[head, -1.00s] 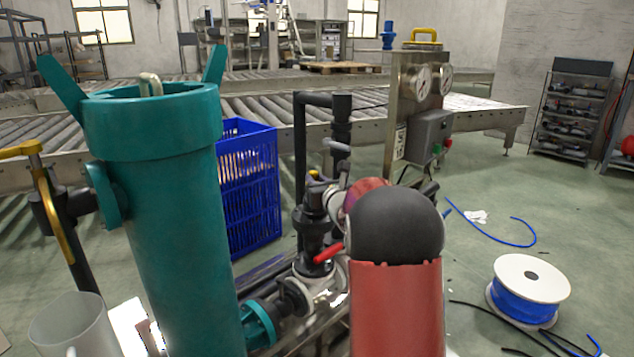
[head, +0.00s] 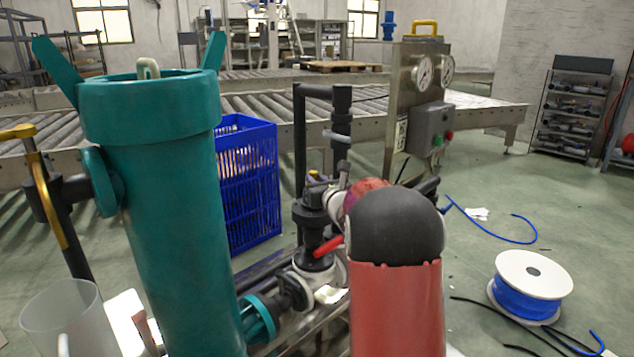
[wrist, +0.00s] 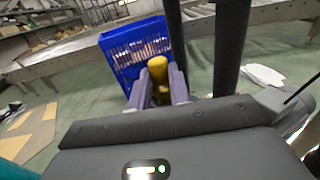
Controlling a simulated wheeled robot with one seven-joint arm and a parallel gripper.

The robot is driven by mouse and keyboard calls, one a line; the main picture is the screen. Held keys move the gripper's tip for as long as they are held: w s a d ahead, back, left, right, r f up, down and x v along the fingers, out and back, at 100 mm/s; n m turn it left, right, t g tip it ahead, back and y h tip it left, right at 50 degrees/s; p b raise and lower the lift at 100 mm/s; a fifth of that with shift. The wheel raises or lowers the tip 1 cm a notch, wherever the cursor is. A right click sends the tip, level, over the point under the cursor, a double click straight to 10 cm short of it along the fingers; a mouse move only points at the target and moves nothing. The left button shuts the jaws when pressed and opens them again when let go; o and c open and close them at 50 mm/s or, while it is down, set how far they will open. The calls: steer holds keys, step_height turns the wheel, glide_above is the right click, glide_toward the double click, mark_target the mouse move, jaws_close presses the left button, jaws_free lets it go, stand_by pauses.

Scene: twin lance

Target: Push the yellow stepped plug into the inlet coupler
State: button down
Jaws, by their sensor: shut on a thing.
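In the wrist view my gripper (wrist: 160,84) is shut on the yellow stepped plug (wrist: 157,66), which stands out between the two grey fingers. A blue crate lies behind the plug in that view. In the head view my red and black arm hides the gripper. A small yellow spot shows at the black pipe fittings (head: 312,215) left of my arm, and I cannot tell whether it is the plug. I cannot make out for certain which fitting is the inlet coupler. The plug's far end and any contact with a coupler are not clear.
A tall teal housing (head: 165,200) stands at the left, with a translucent jug (head: 62,310) beside it. The blue crate (head: 250,190) is behind. A gauge panel (head: 408,95) and black upright pipes (head: 300,140) stand near my arm. A blue hose spool (head: 528,300) is on the floor.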

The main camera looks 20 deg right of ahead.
steer(key=shift+f+b, duration=0.6)
steer(key=shift+f, duration=0.05)
steer(key=c, duration=1.2)
jaws_free()
steer(key=s, duration=0.7)
steer(key=shift+s+a, duration=0.15)
steer(key=shift+s, duration=0.25)
